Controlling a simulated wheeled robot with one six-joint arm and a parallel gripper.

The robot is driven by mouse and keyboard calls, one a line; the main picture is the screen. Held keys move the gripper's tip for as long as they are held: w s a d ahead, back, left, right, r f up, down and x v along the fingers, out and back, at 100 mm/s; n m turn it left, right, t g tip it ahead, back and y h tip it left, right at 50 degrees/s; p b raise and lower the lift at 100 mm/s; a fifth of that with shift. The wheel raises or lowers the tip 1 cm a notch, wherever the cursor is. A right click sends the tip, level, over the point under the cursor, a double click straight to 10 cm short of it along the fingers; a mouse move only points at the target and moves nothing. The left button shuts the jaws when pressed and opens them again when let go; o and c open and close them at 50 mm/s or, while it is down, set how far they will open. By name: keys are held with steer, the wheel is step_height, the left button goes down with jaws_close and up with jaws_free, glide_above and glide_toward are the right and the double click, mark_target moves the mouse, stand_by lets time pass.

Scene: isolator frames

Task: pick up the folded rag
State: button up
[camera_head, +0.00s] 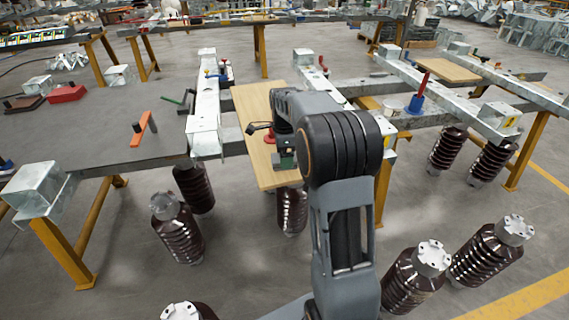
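My arm reaches forward over the pale wooden board (252,105), which lies across the steel frame. My gripper (284,163) points down over the near part of this board. Its fingers are small and partly hidden by my arm, so I cannot tell whether they are open or shut. A small red thing (269,136) shows beside the gripper on the board, partly hidden; I cannot tell whether it is cloth. No folded rag can be clearly made out.
A grey table (90,130) at left holds an orange-handled tool (143,129), a red block (66,93) and a dark flat piece (22,103). Steel beams (206,105) flank the board. A blue-based red tool (417,100) stands right. Brown insulators (178,230) stand on the floor below.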

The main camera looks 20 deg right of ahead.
step_height(320, 180, down, 2)
steer(key=shift+f, duration=0.1)
steer(key=shift+c, duration=0.3)
steer(key=c, duration=0.9)
